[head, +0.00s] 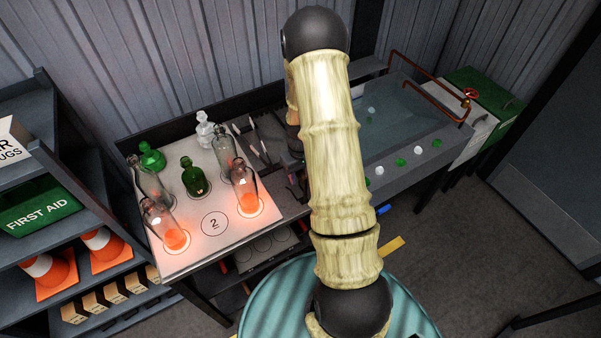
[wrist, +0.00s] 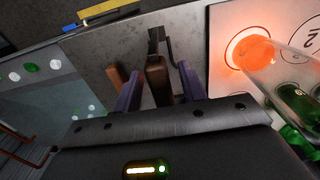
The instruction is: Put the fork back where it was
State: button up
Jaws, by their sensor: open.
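In the wrist view my gripper (wrist: 158,88) is open, with its two purple fingers spread apart. A wooden-handled tool with a dark metal end (wrist: 157,75), which looks like the fork, lies between the fingers over the grey bench. I cannot tell whether either finger touches it. Its metal end points away from the gripper. In the head view my pale arm hides most of the gripper and the fork does not show clearly.
A white board (head: 180,258) left of my arm holds several clear and green bottles, some glowing orange. Slim tools (head: 255,140) lie behind it. Another brown handle (wrist: 116,76) lies beside the left finger. A water tank (head: 395,115) stands right; a shelf (head: 35,237) stands left.

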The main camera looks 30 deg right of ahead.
notch_tip(320, 180, up, 12)
jog(key=b, duration=0.4)
jog(key=shift+r, duration=0.15)
dwell(0.3)
jog(key=shift+s, duration=0.1)
